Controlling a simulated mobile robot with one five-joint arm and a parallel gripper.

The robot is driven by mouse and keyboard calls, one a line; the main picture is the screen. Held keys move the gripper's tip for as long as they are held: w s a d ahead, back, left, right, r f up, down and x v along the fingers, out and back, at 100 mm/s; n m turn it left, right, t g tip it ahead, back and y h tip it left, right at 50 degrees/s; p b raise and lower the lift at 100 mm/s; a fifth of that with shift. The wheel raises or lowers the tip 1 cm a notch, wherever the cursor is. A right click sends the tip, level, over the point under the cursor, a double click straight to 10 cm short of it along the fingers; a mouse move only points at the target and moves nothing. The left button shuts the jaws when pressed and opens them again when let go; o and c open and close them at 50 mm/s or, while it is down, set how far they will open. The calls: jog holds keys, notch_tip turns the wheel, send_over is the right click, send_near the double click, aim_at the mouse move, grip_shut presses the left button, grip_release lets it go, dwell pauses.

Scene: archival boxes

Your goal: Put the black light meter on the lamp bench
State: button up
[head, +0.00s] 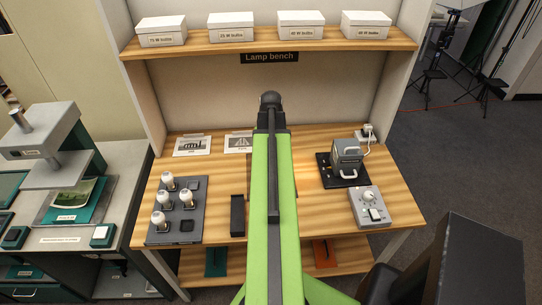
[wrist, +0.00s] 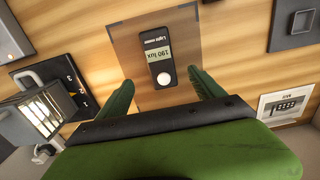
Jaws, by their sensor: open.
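The black light meter (wrist: 158,45) lies flat on a brown square mat (wrist: 125,40) on the wooden lamp bench (wrist: 75,22). Its display reads 190 lux and it has a white round sensor. My gripper (wrist: 162,80) is open, with its green fingers spread on either side of the meter's sensor end. Gaps show between the fingers and the meter, so nothing is held. In the head view my arm covers the meter, and my fingers cannot be made out there; the bench (head: 330,215) shows on both sides of the arm.
A bulb tray (head: 188,233) and black block (head: 237,215) sit left of my arm. A lamp fixture (head: 346,155) and grey control box (head: 368,205) sit right. A shelf (head: 200,48) with white boxes hangs above. Bare wood lies between the arm and the right-hand devices.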

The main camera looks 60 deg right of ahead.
notch_tip(320, 180, up, 2)
jog(key=shift+p, duration=0.35)
jog(key=w+a+n, duration=0.5)
jog(key=w+a, duration=1.1)
jog(key=a, duration=0.4)
jog(key=w+a+n, duration=0.2)
jog(key=a+n, duration=0.1)
jog(key=a, duration=1.2)
jog(key=w+a+n, duration=0.2)
jog(key=w+a, duration=0.1)
jog(key=a, duration=1.2)
jog(key=shift+w+n, duration=0.35)
jog(key=shift+n, duration=0.05)
jog(key=shift+a, duration=0.1)
jog(key=shift+c, duration=0.5)
